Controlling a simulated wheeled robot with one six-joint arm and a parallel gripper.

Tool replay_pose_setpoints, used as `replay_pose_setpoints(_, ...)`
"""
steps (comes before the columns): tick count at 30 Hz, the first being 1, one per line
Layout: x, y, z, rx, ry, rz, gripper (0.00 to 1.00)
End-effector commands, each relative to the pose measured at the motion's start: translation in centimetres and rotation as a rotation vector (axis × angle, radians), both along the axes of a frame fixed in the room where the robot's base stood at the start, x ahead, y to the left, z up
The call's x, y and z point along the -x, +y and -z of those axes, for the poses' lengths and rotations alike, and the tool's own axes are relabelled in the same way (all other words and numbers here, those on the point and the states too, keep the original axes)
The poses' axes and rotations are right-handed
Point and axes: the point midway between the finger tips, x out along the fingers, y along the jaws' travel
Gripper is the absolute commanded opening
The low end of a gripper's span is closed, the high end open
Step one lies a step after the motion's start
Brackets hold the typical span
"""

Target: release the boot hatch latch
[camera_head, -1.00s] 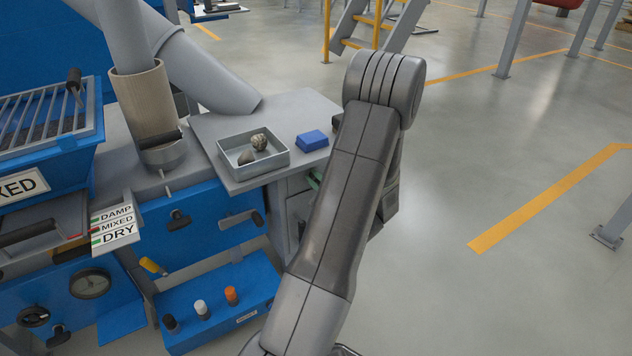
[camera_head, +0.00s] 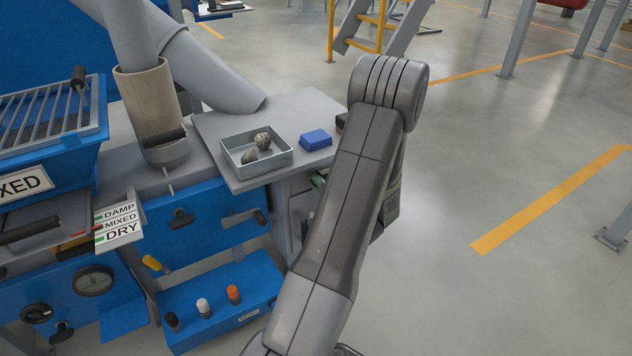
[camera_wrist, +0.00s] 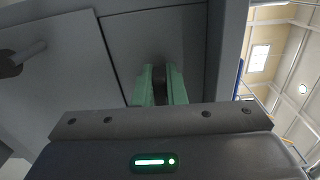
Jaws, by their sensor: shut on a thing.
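My gripper shows in the wrist view (camera_wrist: 161,84), its two green fingers closed on a small dark part (camera_wrist: 160,75) in front of a grey panel (camera_wrist: 165,35). The fingers hide most of that part, so I cannot tell whether it is the boot hatch latch. In the head view a green finger (camera_head: 318,181) shows beside the bench's right side, behind my arm. A blue panel (camera_head: 205,232) below the bench carries a black turn-catch (camera_head: 181,217) and a black-ended handle (camera_head: 244,217). I cannot tell which panel is the boot hatch.
A grey tray (camera_head: 238,166) with several lumps and a blue block (camera_head: 316,140) sit on the bench top (camera_head: 215,130). A blue box (camera_head: 190,330) with coloured knobs stands low in front. A dark handle (camera_wrist: 22,58) shows left in the wrist view. The floor at right is open.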

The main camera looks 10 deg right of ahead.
Motion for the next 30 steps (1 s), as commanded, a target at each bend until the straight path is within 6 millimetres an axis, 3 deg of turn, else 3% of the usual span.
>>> replay_pose_setpoints(20,-0.17,-0.67,0.12,0.055,-0.018,0.017,0.00)
replay_pose_setpoints(21,-0.18,-0.67,0.11,0.055,-0.018,0.017,0.19)
replay_pose_setpoints(23,-0.16,-0.63,0.09,0.054,-0.019,0.016,0.31)
replay_pose_setpoints(30,-0.10,-0.34,0.04,0.053,-0.019,0.009,0.33)
